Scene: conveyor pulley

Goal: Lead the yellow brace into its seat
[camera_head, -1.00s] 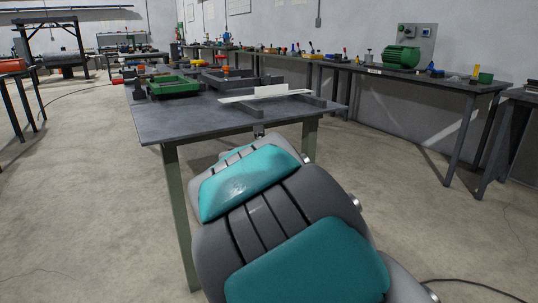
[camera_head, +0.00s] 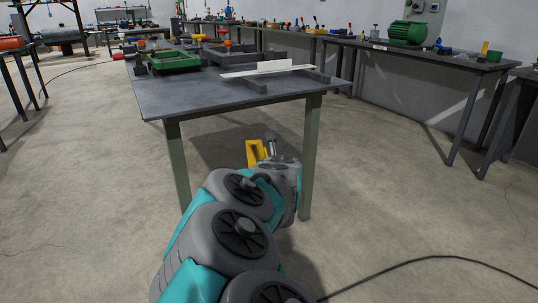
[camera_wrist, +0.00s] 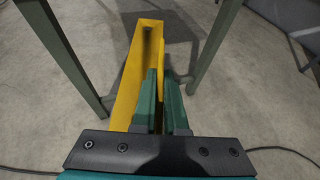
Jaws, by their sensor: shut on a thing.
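The yellow brace (camera_head: 254,153) shows beyond the end of my arm, low in front of the workbench, with the floor behind it. In the wrist view the brace (camera_wrist: 127,84) is a long channel-like piece reaching away from me between the bench legs. My gripper (camera_wrist: 163,74) has its green fingers closed on the brace's right wall. The fingers hide part of the brace's near end. I cannot make out which part of the scene is the brace's seat.
The grey workbench (camera_head: 200,98) stands ahead, with a green tray (camera_head: 174,62) and a pale strip (camera_head: 268,71) on dark supports. Its legs (camera_head: 312,150) flank the brace. A black cable (camera_head: 440,258) lies on the floor at right. Open floor lies left.

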